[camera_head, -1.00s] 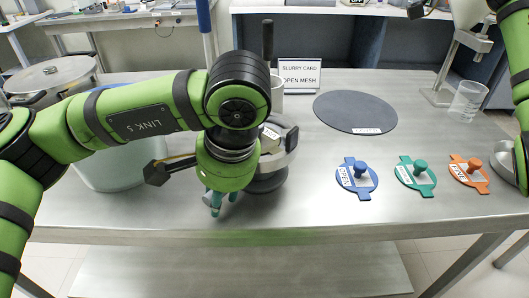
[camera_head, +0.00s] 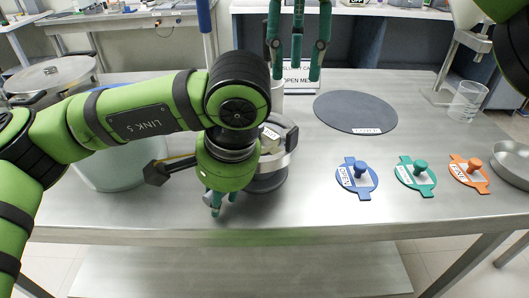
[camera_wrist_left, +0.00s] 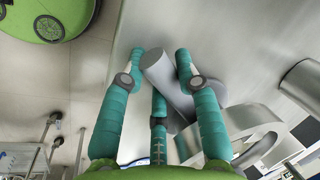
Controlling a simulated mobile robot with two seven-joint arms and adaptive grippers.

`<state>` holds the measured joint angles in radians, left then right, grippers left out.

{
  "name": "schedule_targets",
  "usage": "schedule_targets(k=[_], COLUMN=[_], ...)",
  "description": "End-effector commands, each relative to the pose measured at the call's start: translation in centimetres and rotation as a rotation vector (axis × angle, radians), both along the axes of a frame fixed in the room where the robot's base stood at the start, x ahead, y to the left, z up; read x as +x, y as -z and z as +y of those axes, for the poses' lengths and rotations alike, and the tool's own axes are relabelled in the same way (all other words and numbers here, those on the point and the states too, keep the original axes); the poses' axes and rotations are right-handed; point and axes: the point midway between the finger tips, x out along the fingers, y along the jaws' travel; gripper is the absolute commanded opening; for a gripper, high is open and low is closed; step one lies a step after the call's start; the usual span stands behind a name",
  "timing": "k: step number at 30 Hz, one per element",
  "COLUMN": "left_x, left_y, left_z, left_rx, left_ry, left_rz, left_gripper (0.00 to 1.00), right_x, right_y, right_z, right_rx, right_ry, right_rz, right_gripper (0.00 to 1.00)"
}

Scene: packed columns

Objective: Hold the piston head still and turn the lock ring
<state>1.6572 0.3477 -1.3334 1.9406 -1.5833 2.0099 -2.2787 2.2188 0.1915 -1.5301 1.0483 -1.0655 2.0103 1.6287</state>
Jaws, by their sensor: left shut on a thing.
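A column assembly stands at the table's middle, left of centre, with a grey metal ring (camera_head: 290,158) and a dark labelled top (camera_head: 284,130), partly hidden by my left arm. Which part is the piston head and which the lock ring I cannot tell. My left gripper (camera_head: 219,205) points down beside it. In the left wrist view its fingers (camera_wrist_left: 160,58) are shut around a grey round bar (camera_wrist_left: 167,82), beside a curved grey metal band (camera_wrist_left: 255,125). My right gripper (camera_head: 296,76) hangs fingers-down behind the column, open and empty.
Blue (camera_head: 357,181), green (camera_head: 416,178) and orange (camera_head: 469,175) knobbed discs lie on the right. A dark round mat (camera_head: 355,110) lies behind them. A clear vessel (camera_head: 115,175) and a black-ended tool (camera_head: 156,173) are at left. A beaker (camera_head: 467,101) stands back right. The front middle is clear.

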Motion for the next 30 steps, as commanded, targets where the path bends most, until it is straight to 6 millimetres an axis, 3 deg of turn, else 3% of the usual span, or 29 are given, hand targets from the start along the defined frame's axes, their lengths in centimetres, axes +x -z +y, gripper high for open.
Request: schedule_targets(k=[21,30], left_x=[0.0,0.0], left_y=[0.0,0.0], left_z=[0.0,0.0], left_rx=[-0.001,-0.001], left_ry=[0.0,0.0], left_rz=[0.001,0.001], left_gripper=[0.0,0.0], right_x=[-0.1,0.0], right_y=[9.6,11.6], right_z=[0.0,0.0], right_rx=[0.002,0.002], right_ry=[-0.003,-0.001], right_rz=[0.005,0.001], right_gripper=[0.4,0.4])
